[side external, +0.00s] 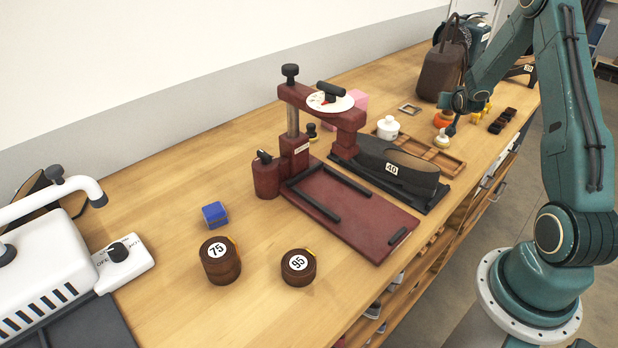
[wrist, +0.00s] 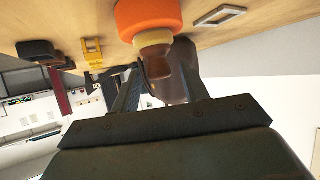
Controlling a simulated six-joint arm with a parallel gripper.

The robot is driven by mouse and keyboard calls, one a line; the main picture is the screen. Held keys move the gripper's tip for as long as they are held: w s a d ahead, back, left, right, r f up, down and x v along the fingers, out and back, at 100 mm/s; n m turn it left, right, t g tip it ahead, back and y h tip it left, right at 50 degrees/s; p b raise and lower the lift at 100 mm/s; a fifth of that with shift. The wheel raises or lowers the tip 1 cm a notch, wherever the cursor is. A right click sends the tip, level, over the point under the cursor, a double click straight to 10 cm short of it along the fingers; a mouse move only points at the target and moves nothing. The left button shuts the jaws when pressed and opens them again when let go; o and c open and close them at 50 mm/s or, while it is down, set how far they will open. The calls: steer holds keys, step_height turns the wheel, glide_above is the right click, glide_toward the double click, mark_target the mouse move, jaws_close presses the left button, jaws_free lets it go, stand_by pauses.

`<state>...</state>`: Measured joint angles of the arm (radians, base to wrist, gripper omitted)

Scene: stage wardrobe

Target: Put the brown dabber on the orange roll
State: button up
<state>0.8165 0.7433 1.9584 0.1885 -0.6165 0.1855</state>
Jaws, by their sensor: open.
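The orange roll (side external: 442,119) stands on the bench beyond the wooden tray, in the side view. In the wrist view the roll (wrist: 148,14) is at the top, cut by the frame edge. The brown dabber (wrist: 160,66) has a pale cream pad that meets the roll's face, and it appears to stand on the roll. Its brown handle points toward my gripper (wrist: 158,80), whose two fingers are open on either side of it. I see no clear grip on it. In the side view my arm's end hides most of the dabber.
A pale dabber-like piece (side external: 441,141) stands near the tray (side external: 448,162). A brown bag (side external: 441,72) stands behind, and black blocks (side external: 502,121) and yellow pieces (side external: 487,108) lie to the right. A metal frame (side external: 410,109) and white pot (side external: 388,127) are left.

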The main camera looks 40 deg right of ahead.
steer(key=v, duration=1.2)
steer(key=shift+f, duration=0.1)
steer(key=shift+a, duration=0.1)
stand_by(0.4)
steer(key=a+r+n+t+y, duration=0.1)
steer(key=a+r+n+y, duration=0.15)
steer(key=a+r, duration=0.6)
steer(key=a+r+n+y, duration=0.2)
steer(key=a+r+y, duration=0.1)
steer(key=a, duration=1.1)
steer(key=s+a+r+n+g+y, duration=0.2)
steer(key=s+a+n+y, duration=0.2)
steer(key=s+a, duration=1)
steer(key=a+n, duration=0.1)
steer(key=n, duration=0.1)
steer(key=shift+s+a+r+n+y, duration=0.15)
steer(key=shift+s+r+n+y, duration=0.2)
